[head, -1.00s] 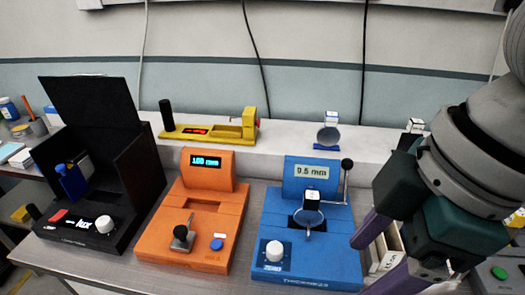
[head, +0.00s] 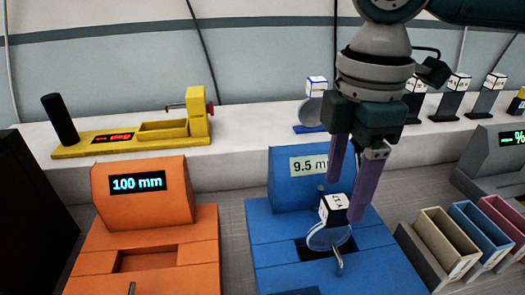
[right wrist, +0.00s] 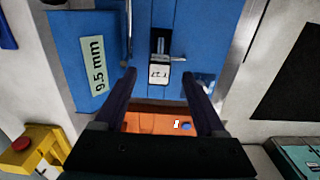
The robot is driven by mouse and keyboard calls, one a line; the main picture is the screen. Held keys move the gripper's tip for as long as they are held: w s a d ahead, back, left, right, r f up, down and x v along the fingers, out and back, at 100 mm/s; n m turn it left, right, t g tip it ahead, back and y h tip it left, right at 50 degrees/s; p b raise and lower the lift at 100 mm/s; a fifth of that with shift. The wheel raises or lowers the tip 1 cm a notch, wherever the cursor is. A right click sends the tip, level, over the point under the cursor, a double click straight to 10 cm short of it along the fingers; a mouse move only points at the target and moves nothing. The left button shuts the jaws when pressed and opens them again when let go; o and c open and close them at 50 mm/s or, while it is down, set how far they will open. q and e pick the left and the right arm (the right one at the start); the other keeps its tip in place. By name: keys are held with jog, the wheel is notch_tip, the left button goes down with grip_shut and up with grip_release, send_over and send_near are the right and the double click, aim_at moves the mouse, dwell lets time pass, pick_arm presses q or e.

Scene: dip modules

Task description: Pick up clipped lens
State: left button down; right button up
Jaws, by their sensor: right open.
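The clipped lens stands in the slot of the blue thickness gauge (head: 285,250); its round clear lens (head: 322,240) is below a black clip with a white label block (head: 333,207). In the right wrist view the white label block (right wrist: 159,74) lies between the fingertips. My right gripper (head: 346,202) is open, pointing down, with its purple fingers on either side of the clip. I cannot tell whether the fingers touch it. The gauge reads 9.5 mm. My left gripper is not in view.
An orange gauge (head: 145,225) reading 100 mm stands to the left. Behind are a yellow instrument (head: 150,132) and another lens on a blue stand (head: 313,110). Several black label stands (head: 452,97) line the back ledge. Coloured bins (head: 445,240) stand at right.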

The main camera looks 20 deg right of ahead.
aim_at(338, 201)
notch_tip(338, 201, down, 4)
jog(key=shift+a+f, duration=0.1)
jog(key=shift+a, duration=0.05)
jog(key=shift+w, duration=0.1)
grip_shut()
dwell(0.5)
dwell(0.3)
